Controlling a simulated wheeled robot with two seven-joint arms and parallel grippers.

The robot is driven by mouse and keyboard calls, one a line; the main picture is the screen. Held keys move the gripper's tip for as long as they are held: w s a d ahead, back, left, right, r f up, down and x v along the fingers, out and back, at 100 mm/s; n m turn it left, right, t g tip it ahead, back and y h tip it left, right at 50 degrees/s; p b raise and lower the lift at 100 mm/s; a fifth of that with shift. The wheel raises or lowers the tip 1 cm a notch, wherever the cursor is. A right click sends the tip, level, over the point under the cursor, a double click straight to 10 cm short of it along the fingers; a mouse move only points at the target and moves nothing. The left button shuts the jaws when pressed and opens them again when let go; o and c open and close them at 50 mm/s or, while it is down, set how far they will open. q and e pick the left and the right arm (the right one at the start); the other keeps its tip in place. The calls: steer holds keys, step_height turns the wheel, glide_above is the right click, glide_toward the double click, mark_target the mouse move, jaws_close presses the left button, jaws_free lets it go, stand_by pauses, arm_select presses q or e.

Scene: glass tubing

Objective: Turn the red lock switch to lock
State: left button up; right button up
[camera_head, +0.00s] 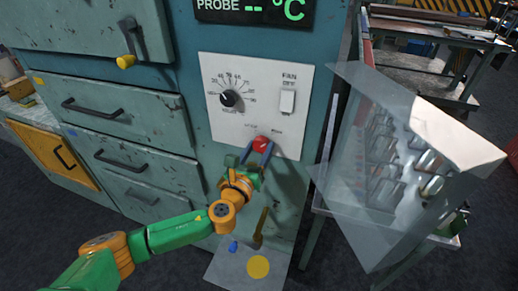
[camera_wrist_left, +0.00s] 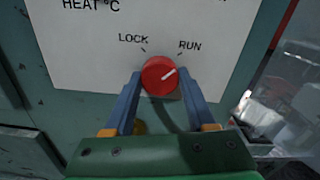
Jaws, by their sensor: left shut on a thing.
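The red lock switch (camera_head: 261,143) is a round knob low on the white control panel (camera_head: 237,117). In the left wrist view, the red knob (camera_wrist_left: 158,75) has a white pointer mark slanting up and right, toward the word RUN. LOCK is printed to its upper left. My left gripper (camera_head: 257,149) reaches up from below, with one blue finger on each side of the knob. In the left wrist view, my gripper (camera_wrist_left: 160,80) is shut on it. My right gripper is not in view.
A black heat dial (camera_head: 228,98) and a white fan switch (camera_head: 288,100) sit above the knob. Drawers (camera_head: 130,122) are on the left. A clear shield (camera_head: 345,185) and a bench with metal parts stand right. A brown lever (camera_head: 261,228) rises below.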

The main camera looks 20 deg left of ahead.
arm_select(q)
steer(key=n+b, duration=0.1)
steer(key=n, duration=0.7)
steer(key=shift+n, duration=0.4)
steer(key=n, duration=0.4)
steer(key=shift+r+b, duration=0.1)
steer(key=shift+b, duration=0.3)
steer(key=n, duration=0.4)
steer(key=shift+n, duration=0.6)
steer(key=o, duration=1.4)
steer(key=shift+c, duration=0.2)
